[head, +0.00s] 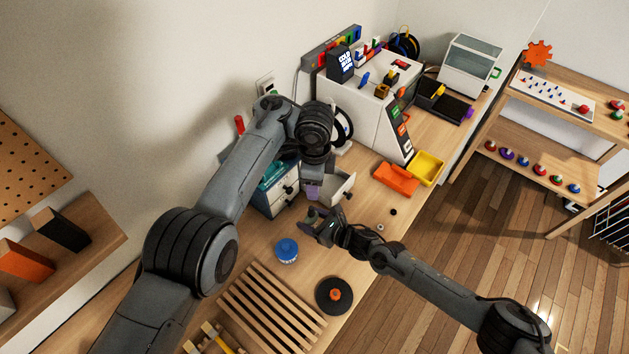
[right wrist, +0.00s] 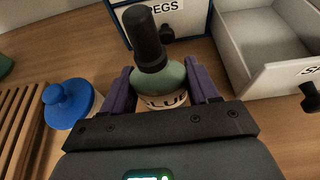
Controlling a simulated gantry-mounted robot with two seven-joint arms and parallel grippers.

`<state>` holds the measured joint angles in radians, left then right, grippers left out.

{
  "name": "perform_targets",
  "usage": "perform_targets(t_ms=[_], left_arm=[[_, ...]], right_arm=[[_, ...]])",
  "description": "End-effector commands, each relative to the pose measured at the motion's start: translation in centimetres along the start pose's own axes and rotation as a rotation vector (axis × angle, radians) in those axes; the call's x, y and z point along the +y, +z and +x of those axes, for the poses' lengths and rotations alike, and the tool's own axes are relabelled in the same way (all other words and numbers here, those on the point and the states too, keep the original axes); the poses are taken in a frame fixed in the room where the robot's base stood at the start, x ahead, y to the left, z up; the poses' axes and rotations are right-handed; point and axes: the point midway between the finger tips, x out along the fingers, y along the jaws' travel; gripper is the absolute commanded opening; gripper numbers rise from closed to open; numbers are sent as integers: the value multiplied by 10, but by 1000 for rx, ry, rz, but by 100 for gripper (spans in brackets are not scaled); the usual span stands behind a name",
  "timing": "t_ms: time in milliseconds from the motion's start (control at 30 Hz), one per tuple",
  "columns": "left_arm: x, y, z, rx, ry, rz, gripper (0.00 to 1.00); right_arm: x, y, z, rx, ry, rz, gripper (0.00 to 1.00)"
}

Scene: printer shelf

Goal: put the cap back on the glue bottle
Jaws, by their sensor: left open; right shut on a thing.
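The glue bottle (right wrist: 172,78) is green with a white label showing part of "GLUE". It stands upright between the purple fingers of my right gripper (right wrist: 165,90), which is shut on it. A tall black cap-like piece (right wrist: 145,38) sits on top of the bottle's neck; I cannot tell whether it is fully seated. In the head view my right gripper (head: 313,222) is low over the bench, and the bottle is small and partly hidden there. My left gripper (head: 313,190) is open, just above and behind it, near the open drawer.
A small cabinet (head: 268,201) has an open white drawer (head: 342,188) close behind the grippers. A blue knobbed container (head: 286,250), a slatted wooden rack (head: 262,305) and a black disc (head: 334,295) lie nearer. Orange (head: 397,179) and yellow (head: 427,167) trays stand right.

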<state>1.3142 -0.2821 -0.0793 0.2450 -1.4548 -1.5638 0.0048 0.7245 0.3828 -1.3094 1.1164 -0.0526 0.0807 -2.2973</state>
Motion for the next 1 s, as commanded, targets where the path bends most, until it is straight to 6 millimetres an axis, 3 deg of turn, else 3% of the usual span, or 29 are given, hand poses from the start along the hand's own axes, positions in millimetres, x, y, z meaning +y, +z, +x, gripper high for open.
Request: perform_targets(t_ms=[133,167,333,733,1000], left_arm=[[0,0,0,0,0,0,49],[0,0,0,0,0,0,49],[0,0,0,0,0,1,49],[0,0,0,0,0,1,49],[0,0,-4,0,0,1,49]], right_arm=[[0,-1,0,2,-1,0,5],[0,-1,0,2,-1,0,63],[0,-1,0,2,0,0,89],[0,0,-4,1,0,0,89],[-1,-1,-37,2,-1,0,89]])
